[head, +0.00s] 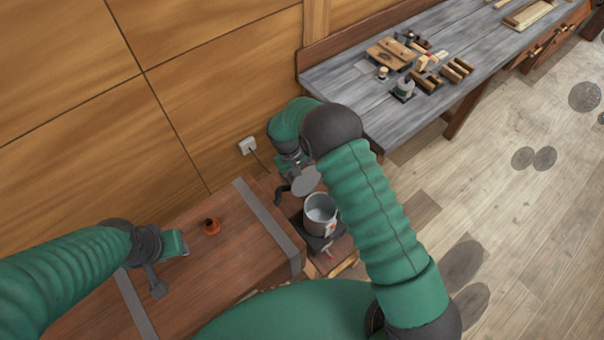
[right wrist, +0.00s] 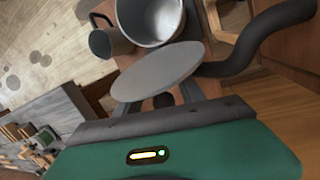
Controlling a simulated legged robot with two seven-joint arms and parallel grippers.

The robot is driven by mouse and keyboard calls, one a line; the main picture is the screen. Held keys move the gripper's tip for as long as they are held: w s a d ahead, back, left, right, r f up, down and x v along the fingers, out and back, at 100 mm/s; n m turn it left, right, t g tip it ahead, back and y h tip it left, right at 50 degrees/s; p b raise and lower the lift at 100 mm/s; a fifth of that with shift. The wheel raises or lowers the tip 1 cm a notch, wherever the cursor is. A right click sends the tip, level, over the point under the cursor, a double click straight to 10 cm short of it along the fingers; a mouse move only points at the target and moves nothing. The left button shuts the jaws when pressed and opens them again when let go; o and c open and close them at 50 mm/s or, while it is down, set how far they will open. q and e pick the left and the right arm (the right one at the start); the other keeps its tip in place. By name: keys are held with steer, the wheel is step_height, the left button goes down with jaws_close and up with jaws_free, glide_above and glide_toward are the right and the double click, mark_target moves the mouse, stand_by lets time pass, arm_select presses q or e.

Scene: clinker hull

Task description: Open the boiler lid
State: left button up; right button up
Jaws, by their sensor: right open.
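The boiler (head: 321,214) is a grey metal pot on a dark stand, beside the wooden chest. Its top is uncovered, and I see into it in the head view and in the right wrist view (right wrist: 150,22). A flat grey round lid (head: 306,181) is tilted beside the pot's rim, on the wall side; it also shows in the right wrist view (right wrist: 158,72). My right gripper (right wrist: 168,100) is open right behind the lid; whether it touches the lid is hidden. My left gripper (head: 167,266) is over the chest, away from the boiler; its jaw opening is unclear.
A dark hose (right wrist: 262,40) curves beside the lid. A grey mug-like vessel (right wrist: 108,40) stands next to the pot. A workbench (head: 350,92) with tools runs along the wall.

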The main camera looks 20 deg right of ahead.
steer(key=p+v, duration=0.9)
steer(key=v, duration=0.7)
steer(key=shift+a+r, duration=0.15)
steer(key=shift+r, duration=0.2)
steer(key=shift+w, duration=0.15)
